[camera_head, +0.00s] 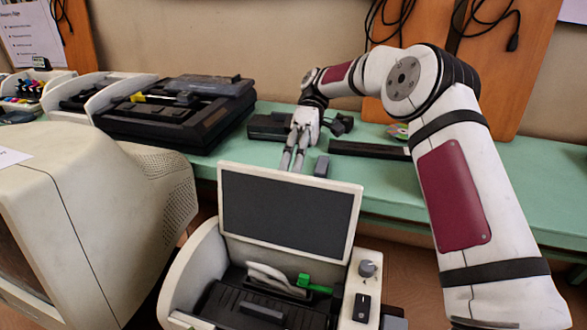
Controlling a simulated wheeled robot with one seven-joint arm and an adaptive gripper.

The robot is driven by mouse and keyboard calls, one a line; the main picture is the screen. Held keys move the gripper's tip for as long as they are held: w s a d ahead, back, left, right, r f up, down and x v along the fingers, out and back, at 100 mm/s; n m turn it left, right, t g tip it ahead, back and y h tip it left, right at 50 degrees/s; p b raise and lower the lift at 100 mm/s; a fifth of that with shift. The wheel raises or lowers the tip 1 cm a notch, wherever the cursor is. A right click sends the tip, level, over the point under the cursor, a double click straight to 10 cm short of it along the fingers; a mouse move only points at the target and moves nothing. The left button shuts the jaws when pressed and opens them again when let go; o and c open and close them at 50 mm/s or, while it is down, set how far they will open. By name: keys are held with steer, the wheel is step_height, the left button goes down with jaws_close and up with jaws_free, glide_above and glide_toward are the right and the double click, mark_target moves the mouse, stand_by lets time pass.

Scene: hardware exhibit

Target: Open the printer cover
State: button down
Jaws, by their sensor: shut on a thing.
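The printer (194,274) stands in the foreground, low in the view. Its cover (290,210), a dark panel with a pale frame, is raised and stands steeply above the body. The inside is exposed, with dark parts, a white piece and a green lever (312,285). My gripper (291,164) reaches down from behind the cover. Its two grey fingers are close together at the cover's top edge and shut on it. The very tips are partly hidden behind the frame.
An old beige monitor (135,215) stands close on the left. Behind, a green table (400,190) holds a large black device (175,112), a small grey block (321,166) and a long black bar (369,150). Cables hang on wooden boards at the wall.

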steer(key=c, duration=1.6)
jaws_free()
steer(key=shift+d+f, duration=0.1)
steer(key=shift+f, duration=0.85)
steer(key=shift+c, duration=0.2)
